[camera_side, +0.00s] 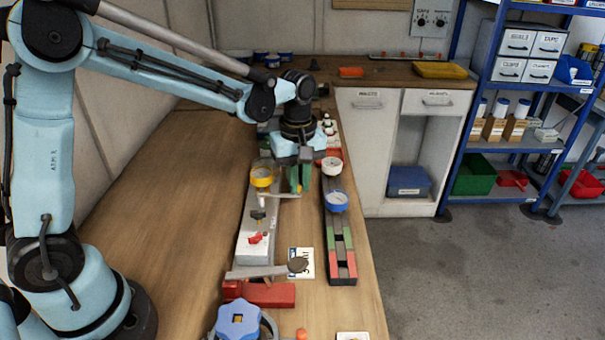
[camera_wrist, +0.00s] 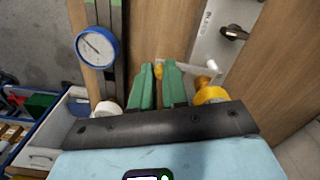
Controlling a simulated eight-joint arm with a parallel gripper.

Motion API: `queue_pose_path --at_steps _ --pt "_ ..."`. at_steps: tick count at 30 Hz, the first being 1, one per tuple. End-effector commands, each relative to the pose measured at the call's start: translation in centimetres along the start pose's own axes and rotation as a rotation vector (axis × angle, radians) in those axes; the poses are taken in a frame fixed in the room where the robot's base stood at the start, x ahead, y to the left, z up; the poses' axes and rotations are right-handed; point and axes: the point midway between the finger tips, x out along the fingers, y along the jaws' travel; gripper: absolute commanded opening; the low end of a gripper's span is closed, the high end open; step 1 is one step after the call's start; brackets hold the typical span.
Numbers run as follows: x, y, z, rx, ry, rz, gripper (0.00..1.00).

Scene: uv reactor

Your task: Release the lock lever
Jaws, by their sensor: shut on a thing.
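My gripper (camera_side: 299,188) points down at the grey panel (camera_side: 256,248), near its far end. In the wrist view its green fingers (camera_wrist: 159,72) are close together at the end of a thin pale lever (camera_wrist: 188,67). A small yellow tip (camera_wrist: 158,72) shows between the fingertips, so the gripper is shut on this lever's end. The lever reaches across from a brass stem beside a yellow cap (camera_side: 261,176); in the side view the lever (camera_side: 282,195) lies roughly level. The fingers partly hide the grip. I cannot read any label naming this the lock lever.
A black knob (camera_side: 257,216) and a red knob (camera_side: 255,238) sit on the panel. Nearer stand a flat grey handle (camera_side: 262,271) and a blue handwheel (camera_side: 239,320).

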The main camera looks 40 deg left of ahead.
Motion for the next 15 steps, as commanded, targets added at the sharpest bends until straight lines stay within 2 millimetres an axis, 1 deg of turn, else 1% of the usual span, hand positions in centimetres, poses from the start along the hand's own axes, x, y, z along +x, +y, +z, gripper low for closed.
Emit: queue_pose_path --at_steps 5,15 --pt "0.0 -0.4 0.8 0.107 0.0 -0.001 0.0" --pt "0.0 -1.8 2.7 0.396 0.0 -0.001 0.0"
